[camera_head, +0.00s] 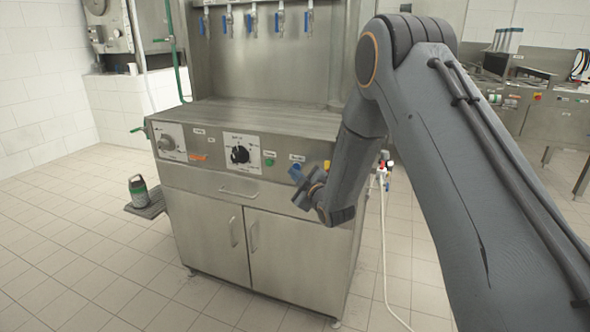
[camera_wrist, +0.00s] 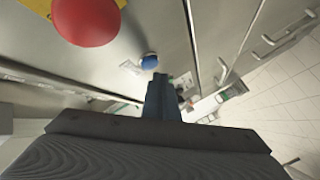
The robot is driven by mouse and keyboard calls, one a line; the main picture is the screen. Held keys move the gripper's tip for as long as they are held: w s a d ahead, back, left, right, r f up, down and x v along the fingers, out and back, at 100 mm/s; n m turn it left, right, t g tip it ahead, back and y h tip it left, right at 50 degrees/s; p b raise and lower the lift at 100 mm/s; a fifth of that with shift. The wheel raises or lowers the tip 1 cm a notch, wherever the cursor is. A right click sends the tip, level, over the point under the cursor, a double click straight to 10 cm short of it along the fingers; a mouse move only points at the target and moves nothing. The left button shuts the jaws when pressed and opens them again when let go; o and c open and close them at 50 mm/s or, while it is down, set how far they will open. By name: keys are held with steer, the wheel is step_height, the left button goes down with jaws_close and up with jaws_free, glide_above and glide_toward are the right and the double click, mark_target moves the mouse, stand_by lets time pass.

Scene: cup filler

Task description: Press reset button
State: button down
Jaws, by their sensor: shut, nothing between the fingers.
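A blue button (camera_head: 295,171) sits on the right part of the steel machine's front panel; its label is too small to read, so I cannot tell if it is the reset button. It also shows in the wrist view (camera_wrist: 149,61), just beyond the tips of my gripper. My gripper (camera_head: 303,189) is shut and empty, close in front of the panel near the blue button. In the wrist view its fingers (camera_wrist: 160,78) point toward the button, with a small gap apparent. A green button (camera_head: 268,162) lies to the left of the blue one.
A large red button (camera_wrist: 86,18) on a yellow plate is close by in the wrist view. A black knob (camera_head: 240,154) and a grey dial (camera_head: 166,142) are farther left on the panel. A drawer handle (camera_head: 238,193) sticks out below. The tiled floor at left is mostly clear.

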steer(key=shift+w+d, duration=0.1)
steer(key=shift+w, duration=0.1)
stand_by(0.4)
steer(key=shift+w+d, duration=0.1)
steer(key=shift+w, duration=0.15)
steer(key=shift+w+b, duration=0.25)
steer(key=shift+b, duration=0.15)
stand_by(0.4)
steer(key=shift+s+a, duration=0.2)
steer(key=shift+s, duration=0.5)
steer(key=shift+s+a+p, duration=0.35)
steer(key=shift+s+p, duration=0.05)
steer(key=shift+s, duration=0.55)
steer(key=shift+s+a+p, duration=0.3)
steer(key=shift+s+p, duration=0.15)
steer(key=shift+s, duration=0.45)
steer(key=shift+s+a+p, duration=0.35)
steer(key=shift+s+p, duration=0.05)
steer(key=shift+s, duration=0.55)
